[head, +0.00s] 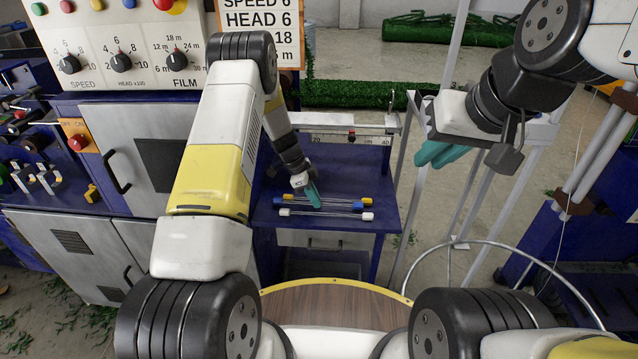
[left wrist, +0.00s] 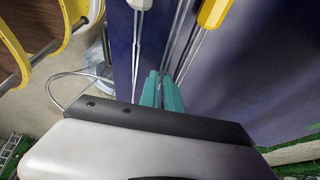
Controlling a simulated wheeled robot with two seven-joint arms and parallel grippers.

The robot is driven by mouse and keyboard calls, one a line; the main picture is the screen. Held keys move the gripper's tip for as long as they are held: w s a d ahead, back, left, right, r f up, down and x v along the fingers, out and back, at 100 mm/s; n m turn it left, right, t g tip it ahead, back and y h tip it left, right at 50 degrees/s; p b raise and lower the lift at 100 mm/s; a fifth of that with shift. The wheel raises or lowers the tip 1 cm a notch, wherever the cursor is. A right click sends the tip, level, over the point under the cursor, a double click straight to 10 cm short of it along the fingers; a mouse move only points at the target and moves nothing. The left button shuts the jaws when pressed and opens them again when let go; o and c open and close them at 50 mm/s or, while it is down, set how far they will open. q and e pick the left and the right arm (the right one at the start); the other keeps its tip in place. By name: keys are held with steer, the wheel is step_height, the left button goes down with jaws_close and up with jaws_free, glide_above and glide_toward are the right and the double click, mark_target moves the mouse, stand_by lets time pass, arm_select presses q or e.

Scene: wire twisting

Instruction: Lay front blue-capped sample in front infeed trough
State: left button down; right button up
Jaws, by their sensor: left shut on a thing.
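Several thin samples lie side by side at the blue shelf. The blue-capped sample (head: 358,205) is between a white-capped sample (head: 367,216) in front and a yellow-capped one (head: 367,201) behind. My left gripper (head: 314,196) reaches down from behind, its teal fingers shut around the middle rod, which appears to be the blue-capped one. In the left wrist view the fingers (left wrist: 162,92) close on a rod whose cap is out of frame; I cannot tell if it touches the shelf. My right gripper (head: 438,154) hangs empty, fingers apart. I cannot make out the front infeed trough.
The blue shelf (head: 345,180) has bare room behind the samples. A scaled rail (head: 340,130) runs along its back. A control cabinet (head: 130,150) with knobs stands at left. A round wooden top (head: 325,305) is close in front of me.

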arm_select(q)
steer(key=shift+f, duration=0.2)
steer(key=shift+f, duration=0.1)
steer(key=c, duration=1.8)
jaws_free()
steer(key=v, duration=0.7)
steer(key=shift+d, duration=0.1)
steer(key=shift+d+r, duration=0.25)
steer(key=shift+r, duration=0.15)
steer(key=shift+a+x, duration=0.2)
steer(key=shift+x, duration=3.7)
